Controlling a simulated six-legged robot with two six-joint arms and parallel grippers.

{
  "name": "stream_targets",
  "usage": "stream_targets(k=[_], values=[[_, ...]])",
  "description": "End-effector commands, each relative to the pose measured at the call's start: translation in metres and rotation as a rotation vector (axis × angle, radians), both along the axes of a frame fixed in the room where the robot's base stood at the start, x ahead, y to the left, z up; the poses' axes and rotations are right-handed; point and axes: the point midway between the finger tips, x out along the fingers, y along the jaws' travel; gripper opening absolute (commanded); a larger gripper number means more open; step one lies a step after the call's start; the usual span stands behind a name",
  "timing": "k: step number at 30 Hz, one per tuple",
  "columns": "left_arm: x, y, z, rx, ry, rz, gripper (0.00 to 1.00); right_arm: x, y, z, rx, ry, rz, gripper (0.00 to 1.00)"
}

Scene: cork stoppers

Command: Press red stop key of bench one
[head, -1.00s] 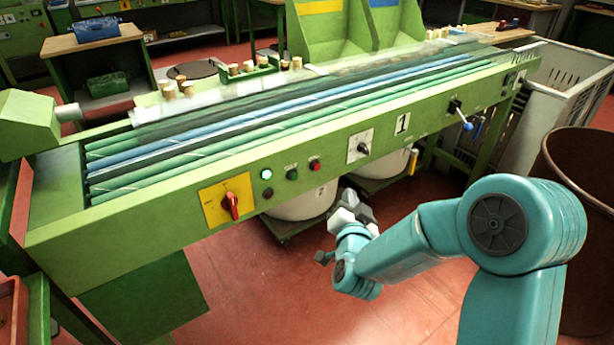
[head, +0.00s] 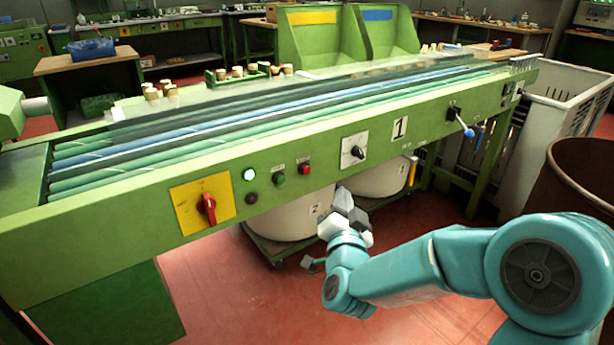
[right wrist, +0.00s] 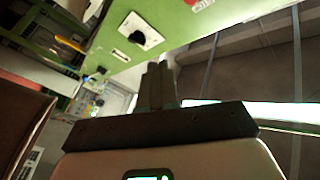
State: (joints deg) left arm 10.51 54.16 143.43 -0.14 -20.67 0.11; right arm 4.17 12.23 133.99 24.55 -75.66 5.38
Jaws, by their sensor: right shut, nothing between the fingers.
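Bench one is the green bench with the white "1" plate (head: 400,129) on its front panel. Its red key (head: 305,169) sits on that panel, right of a green key (head: 279,180) and a lit green lamp (head: 249,174). My right gripper (head: 343,198) is shut and empty, below and to the right of the red key, apart from it. In the right wrist view its closed fingers (right wrist: 160,85) point up towards the green panel, and a red part (right wrist: 200,4) shows at the top edge, cut off. My left gripper is not in view.
A red rotary switch (head: 206,208) on a yellow plate is at the left of the panel. A dial (head: 355,151) on a white plate is right of the red key. White bins (head: 305,216) stand under the bench. A brown barrel (head: 575,185) is at the right.

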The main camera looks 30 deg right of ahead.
Motion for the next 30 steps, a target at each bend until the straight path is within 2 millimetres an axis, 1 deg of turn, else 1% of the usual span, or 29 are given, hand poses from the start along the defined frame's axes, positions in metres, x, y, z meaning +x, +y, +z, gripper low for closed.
stream_targets(k=[7,10,14,22,24,27,30], values=[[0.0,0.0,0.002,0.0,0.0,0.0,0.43,0.002,-0.001,0.001,0.0,0.001,0.002,0.0],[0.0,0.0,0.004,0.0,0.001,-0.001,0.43,0.008,-0.001,0.002,0.0,0.001,0.003,0.0],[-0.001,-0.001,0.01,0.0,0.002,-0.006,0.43,0.024,0.0,0.003,0.001,0.002,0.004,0.0],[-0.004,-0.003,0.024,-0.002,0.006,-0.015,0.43,0.063,0.004,0.002,0.0,0.002,0.004,0.0],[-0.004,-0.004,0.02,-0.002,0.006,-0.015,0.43,0.071,0.004,0.0,0.0,0.0,0.004,0.0],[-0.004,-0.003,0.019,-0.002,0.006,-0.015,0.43,0.08,0.005,0.0,0.0,0.0,0.004,0.0],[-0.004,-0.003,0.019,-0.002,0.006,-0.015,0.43,0.086,0.005,0.0,0.0,0.0,0.004,0.0]])
